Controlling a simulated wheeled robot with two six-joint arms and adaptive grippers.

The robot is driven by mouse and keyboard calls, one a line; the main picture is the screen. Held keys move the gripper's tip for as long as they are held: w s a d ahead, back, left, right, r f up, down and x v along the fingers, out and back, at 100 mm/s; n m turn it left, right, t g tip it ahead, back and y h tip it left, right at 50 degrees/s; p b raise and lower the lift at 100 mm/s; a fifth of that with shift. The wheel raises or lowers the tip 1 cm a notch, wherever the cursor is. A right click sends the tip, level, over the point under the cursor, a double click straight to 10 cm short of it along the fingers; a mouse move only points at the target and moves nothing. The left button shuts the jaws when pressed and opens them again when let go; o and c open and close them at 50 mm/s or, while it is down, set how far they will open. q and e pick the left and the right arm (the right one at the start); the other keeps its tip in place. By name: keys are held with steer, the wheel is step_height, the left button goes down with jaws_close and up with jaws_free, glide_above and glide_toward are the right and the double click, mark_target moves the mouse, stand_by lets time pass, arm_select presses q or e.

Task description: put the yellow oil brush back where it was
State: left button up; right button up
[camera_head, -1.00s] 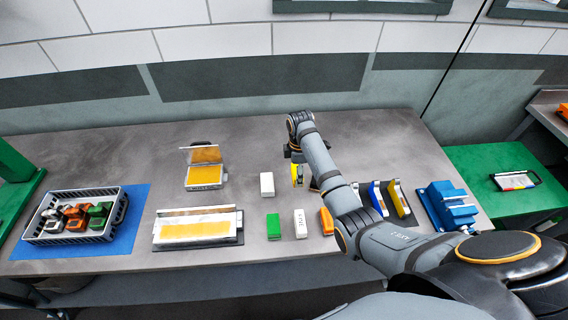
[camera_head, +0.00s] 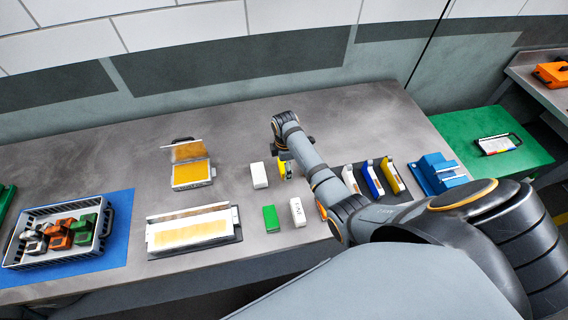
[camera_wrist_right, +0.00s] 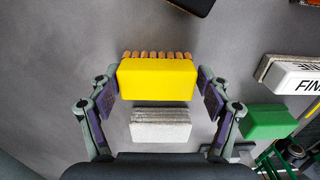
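The yellow oil brush (camera_wrist_right: 157,79) is a yellow block with a row of tan bristles along its upper edge in the right wrist view. My left gripper is not in view.
A white block (camera_head: 259,175) is just left of the gripper. A green block (camera_head: 270,219) and a lettered white block (camera_head: 297,211) are nearer the front edge. Yellow-filled trays (camera_head: 192,174) and a grey crate (camera_head: 17,252) stand left; a blue holder (camera_head: 437,175) is right.

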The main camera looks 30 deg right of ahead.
steer(key=shift+o, duration=0.9)
steer(key=shift+s+d+r, duration=0.1)
steer(key=shift+s+r, duration=0.15)
steer(key=shift+s, duration=0.15)
steer(key=shift+w, duration=0.15)
steer(key=shift+w+r, duration=0.25)
step_height(320, 180, up, 3)
steer(key=shift+r+b, duration=0.15)
steer(key=shift+b, duration=0.65)
step_height(320, 180, up, 6)
steer(key=shift+s+f+b, duration=0.1)
steer(key=shift+s+b, duration=0.05)
steer(key=shift+b, duration=0.65)
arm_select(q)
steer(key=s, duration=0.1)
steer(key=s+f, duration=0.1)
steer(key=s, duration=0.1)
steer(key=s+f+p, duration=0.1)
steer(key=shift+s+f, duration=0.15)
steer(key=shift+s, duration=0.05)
arm_select(e)
step_height(320, 180, up, 2)
steer(key=shift+r, duration=0.15)
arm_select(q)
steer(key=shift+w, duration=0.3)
